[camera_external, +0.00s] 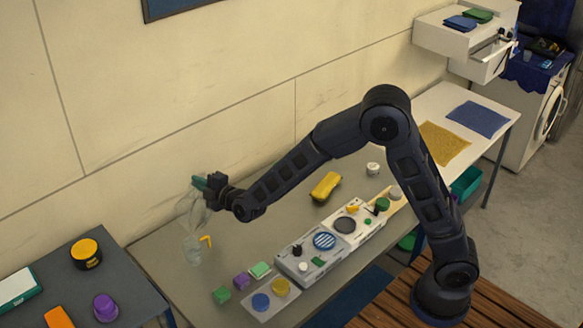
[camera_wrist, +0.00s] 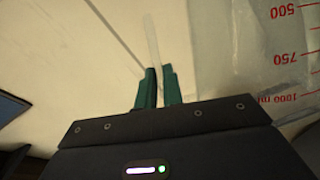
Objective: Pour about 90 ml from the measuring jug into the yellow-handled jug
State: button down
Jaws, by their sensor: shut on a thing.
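The measuring jug (camera_external: 188,208) is clear, and my gripper (camera_external: 203,183) is shut on it, holding it above the left part of the bench. In the wrist view its clear wall with red marks (camera_wrist: 290,60) fills the right side, reading 500, 750 and 1000 ml. The green fingertips (camera_wrist: 157,88) close on a thin pale strip, seemingly its handle. The yellow-handled jug (camera_external: 192,252) is clear and stands on the bench just below the measuring jug, its yellow handle to the right.
The wall is close behind my gripper. On the grey bench are a yellow case (camera_external: 325,186), a control panel (camera_external: 300,262), coloured blocks (camera_external: 241,281) and a board with blue and yellow discs (camera_external: 272,305). A separate table (camera_external: 60,265) stands at left.

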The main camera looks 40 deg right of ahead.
jog(key=shift+s+a+r+n, duration=0.2)
jog(key=shift+a+n, duration=0.1)
dwell(0.7)
jog(key=w+d+m, duration=0.1)
jog(key=d+f, duration=0.1)
jog(key=w+d+f+m+g, duration=0.1)
jog(key=d, duration=0.1)
jog(key=shift+w+d+f+m, duration=0.1)
jog(key=shift+w+f+m, duration=0.1)
jog(key=shift+w+m, duration=0.1)
jog(key=shift+w+d+f+m+g, duration=0.15)
jog(key=shift+w+d+f+m, duration=0.1)
jog(key=shift+d+f+m, duration=0.2)
jog(key=shift+w+d+f+m+g, duration=0.15)
jog(key=shift+w+d+f+m, duration=0.15)
jog(key=shift+f, duration=0.25)
jog(key=shift+d+f, duration=0.1)
dwell(1.1)
jog(key=shift+d+f+m, duration=0.1)
jog(key=shift+f+m, duration=0.1)
jog(key=shift+m, duration=0.05)
jog(key=w+d+f+m+g+y+b, duration=0.3)
jog(key=w+d+f+m, duration=0.2)
jog(key=f, duration=0.5)
jog(key=shift+w+d+m+g, duration=0.25)
jog(key=shift+d+m+g, duration=0.05)
jog(key=shift+d+m, duration=1)
